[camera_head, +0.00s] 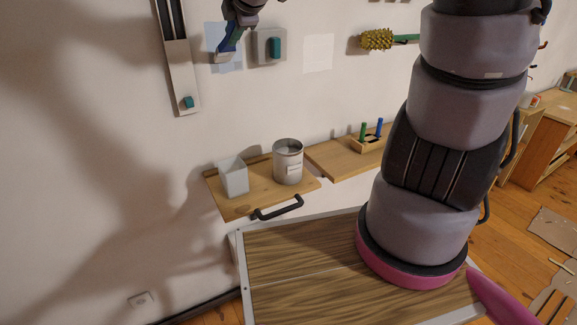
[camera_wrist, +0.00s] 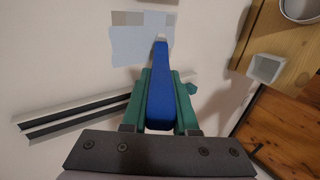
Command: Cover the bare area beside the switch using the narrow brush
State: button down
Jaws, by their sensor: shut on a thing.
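My gripper (camera_head: 240,14) is at the top of the head view, shut on a narrow blue brush (camera_head: 229,40). In the wrist view the brush (camera_wrist: 160,85) lies between the green fingers, its pale tip pointing at the wall. The tip overlaps a pale blue patch (camera_wrist: 128,46); whether it touches cannot be told. That patch (camera_head: 214,34) also shows in the head view, partly behind the brush, left of the switch (camera_head: 275,47) with its teal rocker on a grey plate. A paler square (camera_head: 318,53) is on the wall to the switch's right.
A dark-slotted rail (camera_head: 177,50) with a teal knob is left of the patch. Below, a wooden shelf (camera_head: 262,200) holds a white cup (camera_head: 233,177) and a metal can (camera_head: 288,163). A yellow bristly brush (camera_head: 377,39) hangs right. The wall below the switch is clear.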

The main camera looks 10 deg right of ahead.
jog(key=shift+w+r, duration=0.1)
jog(key=shift+r, duration=4.9)
jog(key=shift+s+d, duration=0.2)
jog(key=shift+s, duration=0.4)
jog(key=shift+w+d+f, duration=0.1)
jog(key=shift+d+f, duration=0.1)
jog(key=shift+f, duration=0.8)
jog(key=shift+w+d+f, duration=0.1)
jog(key=shift+d+f, duration=0.15)
jog(key=shift+f, duration=0.8)
jog(key=shift+w+d+f, duration=0.1)
jog(key=shift+d+f, duration=0.1)
jog(key=shift+f, duration=0.8)
notch_tip(320, 180, down, 9)
jog(key=d, duration=0.1)
jog(key=shift+w, duration=0.6)
